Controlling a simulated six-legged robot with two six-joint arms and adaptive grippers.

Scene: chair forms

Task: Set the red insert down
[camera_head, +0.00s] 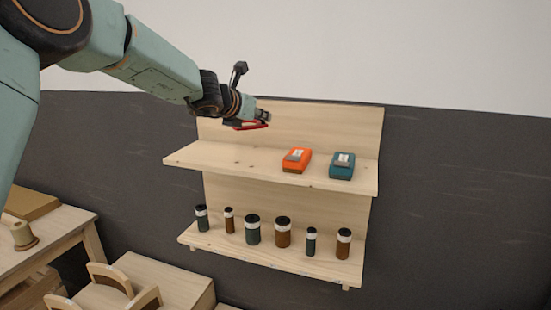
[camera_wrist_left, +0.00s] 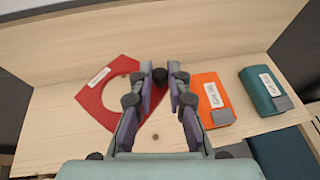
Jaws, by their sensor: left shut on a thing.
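The red insert (camera_wrist_left: 112,88) is a flat red piece with a large round opening and a white label. My left gripper (camera_wrist_left: 161,78) is shut on its right side in the left wrist view. In the head view the left gripper (camera_head: 262,117) and a thin red edge of the insert (camera_head: 252,126) show over the left part of the upper shelf (camera_head: 235,160), in front of the back panel. The insert appears raised above the board; the exact gap cannot be told. My right gripper is not in view.
An orange case (camera_head: 296,160) and a teal case (camera_head: 342,166) lie on the upper shelf, right of the gripper. Several dark-capped jars (camera_head: 283,232) stand on the lower shelf (camera_head: 260,257). The upper shelf's left part looks clear. Wooden furniture (camera_head: 160,280) is at lower left.

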